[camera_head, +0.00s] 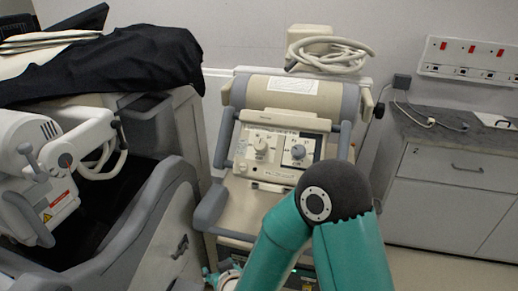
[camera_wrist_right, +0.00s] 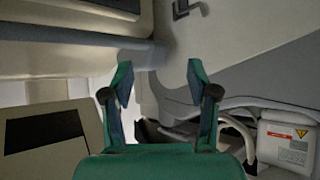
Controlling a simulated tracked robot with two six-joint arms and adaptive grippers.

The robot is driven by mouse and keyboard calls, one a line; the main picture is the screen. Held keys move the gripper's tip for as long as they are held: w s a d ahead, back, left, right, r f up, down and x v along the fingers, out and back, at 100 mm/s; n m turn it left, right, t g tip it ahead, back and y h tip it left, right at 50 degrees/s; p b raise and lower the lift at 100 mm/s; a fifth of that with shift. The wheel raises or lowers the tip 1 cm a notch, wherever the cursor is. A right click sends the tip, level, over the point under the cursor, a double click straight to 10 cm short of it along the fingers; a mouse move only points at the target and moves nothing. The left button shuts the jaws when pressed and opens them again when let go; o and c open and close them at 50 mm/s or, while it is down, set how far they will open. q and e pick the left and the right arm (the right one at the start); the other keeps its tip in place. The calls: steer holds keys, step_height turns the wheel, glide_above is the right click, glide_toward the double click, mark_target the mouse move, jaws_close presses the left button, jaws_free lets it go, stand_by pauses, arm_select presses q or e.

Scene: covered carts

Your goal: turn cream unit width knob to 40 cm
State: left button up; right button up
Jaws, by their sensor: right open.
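The cream unit (camera_head: 285,110) stands in the middle of the head view, with a sloping control panel (camera_head: 281,152). The panel carries a cream knob (camera_head: 261,144) on the left and a grey-blue knob (camera_head: 298,151) on the right. I cannot read which is the width knob or its setting. My arm's teal links stand in front of the unit's lower part. My right gripper (camera_wrist_right: 160,84) shows in the right wrist view, open and empty, apart from the knobs. My left gripper is not in view.
A coiled cream hose (camera_head: 330,58) lies on top of the unit. A cabinet (camera_head: 455,180) stands at the right, with floor between.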

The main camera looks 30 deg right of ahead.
steer(key=d+r+m+t+h, duration=0.1)
steer(key=d+r+t+h, duration=0.15)
steer(key=r, duration=0.55)
steer(key=d+r+t+h, duration=0.1)
steer(key=d+r+h, duration=0.15)
steer(key=r, duration=0.65)
steer(key=m+h, duration=0.3)
steer(key=h, duration=0.2)
glide_toward(259, 148)
steer(key=p+x, duration=0.3)
steer(key=x, duration=0.6)
steer(key=shift+w+d, duration=0.2)
steer(key=shift+d, duration=0.05)
steer(key=shift+c, duration=0.2)
jaws_close()
steer(key=shift+h, duration=0.3)
